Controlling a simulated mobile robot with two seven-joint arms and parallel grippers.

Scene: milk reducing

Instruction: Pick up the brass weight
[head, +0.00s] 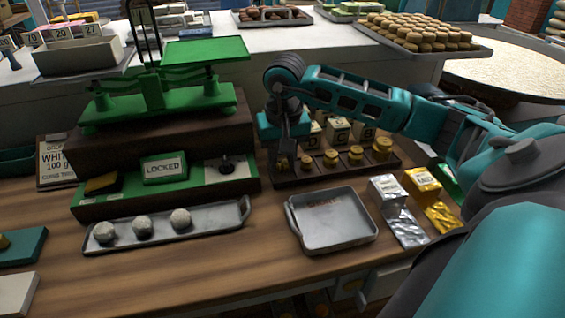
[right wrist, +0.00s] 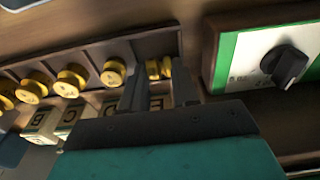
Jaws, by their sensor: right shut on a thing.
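A row of round brass weights (head: 331,157) stands in a dark wooden rack (head: 345,172) on the counter. My right gripper (head: 281,158) reaches down over the rack's left end. In the right wrist view, its two dark fingers (right wrist: 158,76) are shut on the brass weight (right wrist: 153,69) at the end of the row. Most of that weight is hidden by the fingers. It appears still at the rack, and I cannot tell whether it is lifted. Other brass weights (right wrist: 114,73) sit beside it. My left gripper is not in view.
A green balance scale (head: 160,100) stands on a wooden base with a LOCKED sign (head: 164,168) and a dark knob (right wrist: 288,66), close beside the gripper. Lettered blocks (head: 337,130) stand behind the weights. A metal tray (head: 332,228) lies in front, with foil packets (head: 388,190) to its right.

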